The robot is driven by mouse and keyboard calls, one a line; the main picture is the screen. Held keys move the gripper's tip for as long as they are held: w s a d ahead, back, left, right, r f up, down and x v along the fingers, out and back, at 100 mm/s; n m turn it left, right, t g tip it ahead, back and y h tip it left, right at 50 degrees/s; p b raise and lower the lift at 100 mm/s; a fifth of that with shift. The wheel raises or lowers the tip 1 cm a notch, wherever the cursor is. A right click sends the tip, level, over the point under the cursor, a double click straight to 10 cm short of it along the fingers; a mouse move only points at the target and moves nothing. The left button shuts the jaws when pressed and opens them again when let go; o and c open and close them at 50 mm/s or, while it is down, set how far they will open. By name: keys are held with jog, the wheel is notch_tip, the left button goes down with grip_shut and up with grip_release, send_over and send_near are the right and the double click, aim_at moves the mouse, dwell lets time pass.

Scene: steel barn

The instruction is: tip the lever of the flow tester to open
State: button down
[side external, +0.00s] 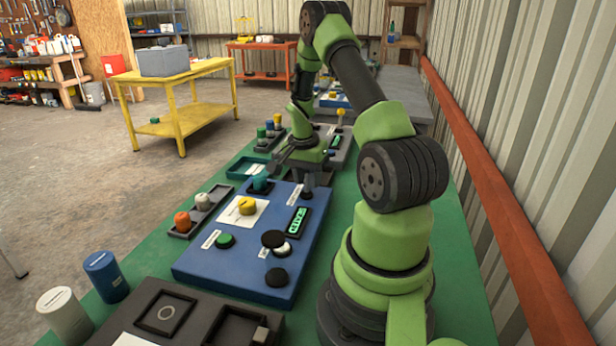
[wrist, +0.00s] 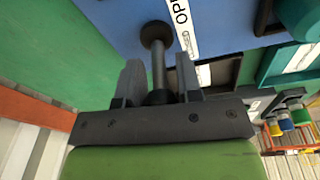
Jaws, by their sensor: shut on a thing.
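The flow tester is a blue panel (side external: 205,262) on the green bench, with a yellow knob, a green button, dark round parts and a lit green display (side external: 298,220). Its lever (wrist: 158,68) is a grey rod rising from a dark round base, with a dark end between my fingers. My gripper (wrist: 160,80) is shut on the lever; a finger stands on each side of it. A white label starting "OP" (wrist: 183,22) lies beside the lever's base. In the side view my gripper (side external: 308,178) is at the panel's far right corner, where it hides part of the lever.
A grey tray with orange and white knobs (side external: 192,214) sits left of the panel, and a teal tray (side external: 240,168) behind it. Blue (side external: 105,275) and grey (side external: 66,318) cylinders and a dark fixture (side external: 165,325) are in front. A corrugated wall is at right.

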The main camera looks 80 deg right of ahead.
jog(key=c, duration=0.9)
grip_release()
jog(key=shift+o, duration=0.2)
notch_tip(320, 180, up, 10)
jog(key=a, duration=0.1)
jog(key=shift+w, duration=0.35)
